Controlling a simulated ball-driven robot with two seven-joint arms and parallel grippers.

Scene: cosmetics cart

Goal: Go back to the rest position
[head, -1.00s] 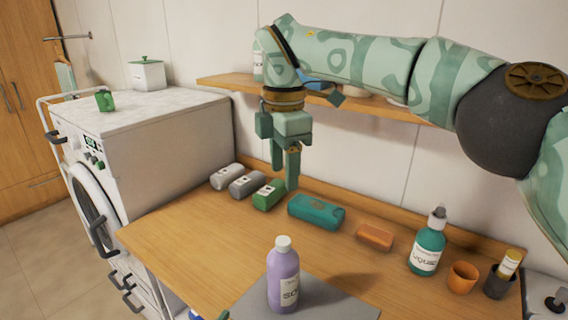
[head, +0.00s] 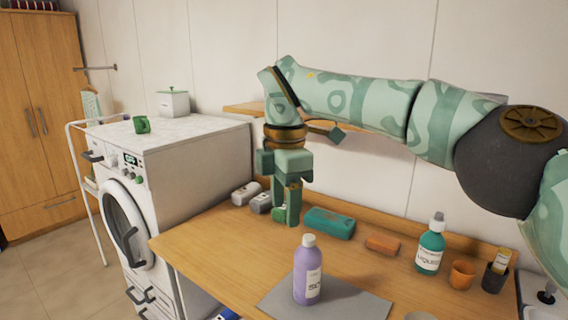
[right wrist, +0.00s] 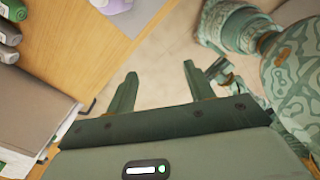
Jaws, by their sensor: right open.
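My right gripper (head: 289,214) hangs down in the head view, open and empty. Its fingers cover part of a green roll-like item (head: 278,214) on the counter (head: 215,243). In the right wrist view the two fingers (right wrist: 153,88) are spread with nothing between them, over the floor beyond the counter's edge. That view shows the green item (right wrist: 12,9) well apart from the fingers, at the upper left corner. My left gripper cannot be made out; a patterned arm part of mine shows at the right of the wrist view.
A purple bottle (head: 307,272) stands on a grey mat (head: 352,302). A teal case (head: 330,223), an orange block (head: 382,245), a teal pump bottle (head: 430,249) and an orange cup (head: 462,274) line the back. A washing machine (head: 190,165) stands left; a wall shelf (head: 243,109) is behind my arm.

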